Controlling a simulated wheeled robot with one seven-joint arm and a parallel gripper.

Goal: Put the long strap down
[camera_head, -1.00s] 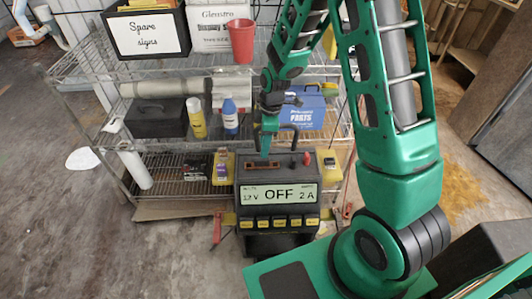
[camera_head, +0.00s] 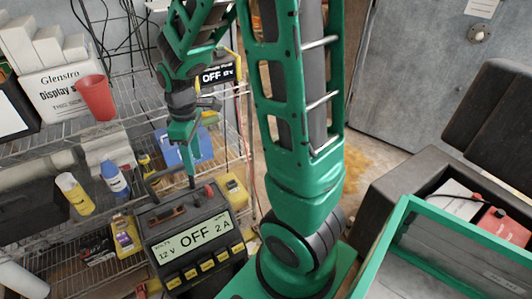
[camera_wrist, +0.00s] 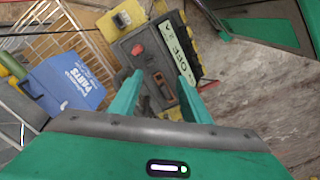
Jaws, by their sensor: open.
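My gripper (camera_head: 188,160) is above the top of a dark battery charger (camera_head: 168,228). In the wrist view, the two green fingers of my gripper (camera_wrist: 160,100) are apart with nothing held between them. The charger (camera_wrist: 142,52) shows past the fingertips, with its handle, a red knob and a brown slot-like part on top. Its display reads 12 V, OFF, 2 A. I cannot make out a long strap for certain in either view. Whether the fingertips touch the charger is unclear.
Wire shelves at left hold a red cup (camera_head: 96,97), a yellow bottle (camera_head: 75,193), a blue bottle (camera_head: 114,179) and a blue parts box (camera_wrist: 66,82). A green-rimmed tray (camera_head: 385,236) and a dark open box (camera_head: 400,188) are at right. A grey door stands behind.

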